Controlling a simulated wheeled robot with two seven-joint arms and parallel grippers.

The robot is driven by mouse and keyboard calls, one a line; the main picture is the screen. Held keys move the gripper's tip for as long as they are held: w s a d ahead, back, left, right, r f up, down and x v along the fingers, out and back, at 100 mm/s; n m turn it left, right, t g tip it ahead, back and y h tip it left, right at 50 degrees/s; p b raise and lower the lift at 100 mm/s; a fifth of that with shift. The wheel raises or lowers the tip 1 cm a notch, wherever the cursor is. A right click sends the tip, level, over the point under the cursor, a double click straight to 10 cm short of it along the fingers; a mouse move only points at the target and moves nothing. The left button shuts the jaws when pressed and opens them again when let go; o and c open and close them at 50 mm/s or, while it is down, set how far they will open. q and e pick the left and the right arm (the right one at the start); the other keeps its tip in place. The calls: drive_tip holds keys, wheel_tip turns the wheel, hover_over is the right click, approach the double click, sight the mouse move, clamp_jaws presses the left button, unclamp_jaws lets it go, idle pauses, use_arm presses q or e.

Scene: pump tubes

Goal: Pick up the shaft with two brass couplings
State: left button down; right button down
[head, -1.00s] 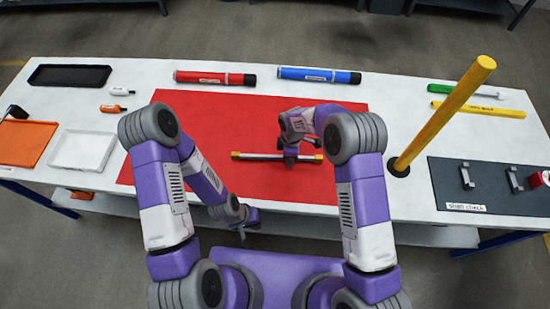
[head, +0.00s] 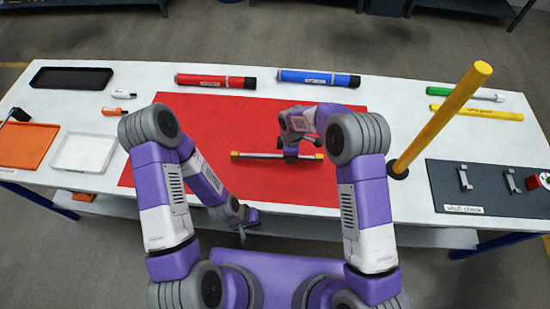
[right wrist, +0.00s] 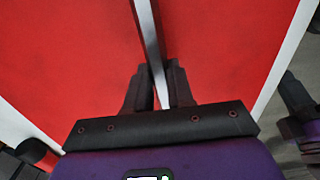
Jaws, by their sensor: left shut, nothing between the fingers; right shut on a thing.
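The shaft (head: 262,155) is a thin grey rod with a brass coupling at its left end (head: 235,154) and another at its right end (head: 319,156). It lies level across the red mat (head: 200,115). My right gripper (head: 291,155) is above the mat and shut on the shaft, right of its middle. In the right wrist view the grey shaft (right wrist: 150,40) runs between the two dark fingers (right wrist: 158,88); its couplings are out of that view. My left gripper (head: 243,236) is shut and empty, low in front of the table's near edge.
A red tube (head: 215,80) and a blue tube (head: 318,77) lie behind the mat. A tall yellow post (head: 440,120) stands to the right, beside a dark board (head: 480,185) with grey brackets. An orange tray (head: 25,145) and white tray (head: 85,152) are at left.

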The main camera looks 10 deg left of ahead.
drive_tip(key=shift+r+p, duration=1.25)
drive_tip(key=shift+r, duration=1.25)
